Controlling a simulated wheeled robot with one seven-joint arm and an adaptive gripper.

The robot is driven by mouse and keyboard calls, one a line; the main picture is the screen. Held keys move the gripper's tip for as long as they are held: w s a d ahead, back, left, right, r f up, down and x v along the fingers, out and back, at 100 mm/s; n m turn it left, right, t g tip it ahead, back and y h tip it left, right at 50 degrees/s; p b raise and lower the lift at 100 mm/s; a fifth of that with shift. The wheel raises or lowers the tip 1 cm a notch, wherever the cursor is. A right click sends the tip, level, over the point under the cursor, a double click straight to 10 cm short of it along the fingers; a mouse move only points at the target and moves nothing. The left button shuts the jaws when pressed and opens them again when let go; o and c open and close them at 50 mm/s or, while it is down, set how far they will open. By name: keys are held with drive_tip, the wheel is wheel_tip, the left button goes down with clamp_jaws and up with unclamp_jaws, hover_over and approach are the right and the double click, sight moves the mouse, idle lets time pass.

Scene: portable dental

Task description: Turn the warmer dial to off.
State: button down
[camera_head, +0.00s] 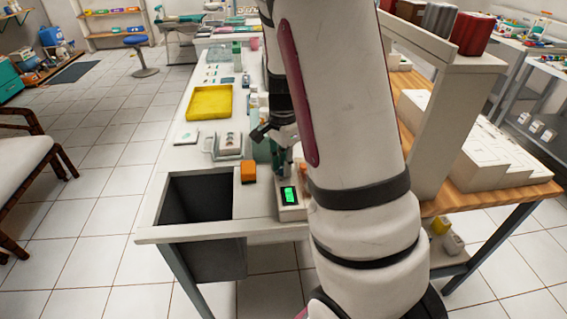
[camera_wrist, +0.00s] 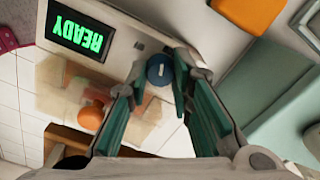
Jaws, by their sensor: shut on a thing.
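The warmer (camera_head: 291,212) is a small pale box near the table's front edge, with a green lit screen (camera_head: 289,195). In the wrist view its panel (camera_wrist: 125,52) carries the screen, which reads READY upside down, and a round blue dial (camera_wrist: 159,67) with a short white mark. My gripper (camera_wrist: 160,78) has its two green-padded fingers on either side of the dial and is shut on it. In the head view my gripper (camera_head: 281,158) is just behind the screen, partly hidden by my arm. The dial cannot be made out there.
An orange block (camera_head: 248,171) lies left of the warmer, and a dark open bin (camera_head: 196,199) is set in the table's front left. A small white tray (camera_head: 229,150) and a yellow tray (camera_head: 209,102) stand farther back. My arm hides much of the right side.

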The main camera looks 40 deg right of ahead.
sight(282, 167)
drive_tip(key=n, duration=0.3)
drive_tip(key=shift+n, duration=2.4)
drive_tip(key=c, duration=1.4)
unclamp_jaws()
wheel_tip(282, 167, up, 7)
drive_tip(key=shift+w+a+r, duration=0.1)
drive_tip(key=shift+r, duration=0.4)
